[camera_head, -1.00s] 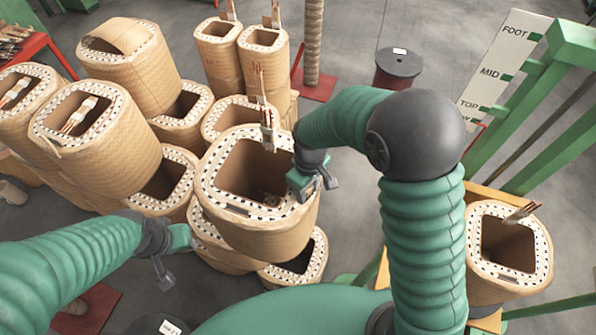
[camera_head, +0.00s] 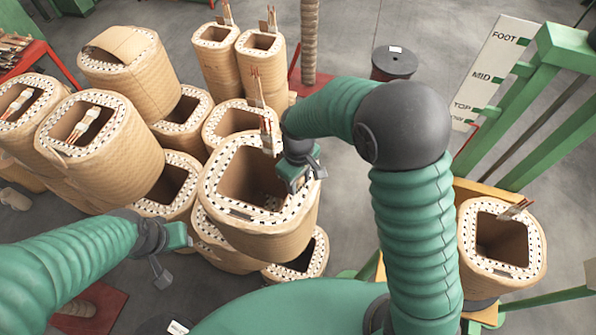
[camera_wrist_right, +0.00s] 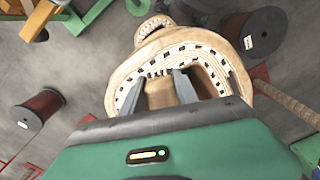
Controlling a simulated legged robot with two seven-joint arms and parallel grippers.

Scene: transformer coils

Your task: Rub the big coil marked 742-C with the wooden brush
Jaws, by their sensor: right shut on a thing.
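A big tan coil (camera_head: 270,236) with a dotted top rim and square opening stands in the middle of the head view. No 742-C mark is readable. My right gripper (camera_head: 308,180) is over its right rim; I cannot tell whether it touches. In the right wrist view, the gripper (camera_wrist_right: 173,86) is shut on a small tan block (camera_wrist_right: 160,94), which seems to be the wooden brush; the head view hides it. The coil's dotted rim (camera_wrist_right: 208,60) lies beyond the fingers. My left gripper (camera_head: 172,258) hangs left of the coil; its finger gap is unclear.
Several other coils crowd the left, such as a tilted one (camera_head: 112,140) and a tall pair (camera_head: 217,66) behind. Another coil (camera_head: 478,275) stands at right by a green frame (camera_head: 565,110) and a marked board (camera_head: 500,50). A dark spool (camera_head: 394,64) stands on open floor behind.

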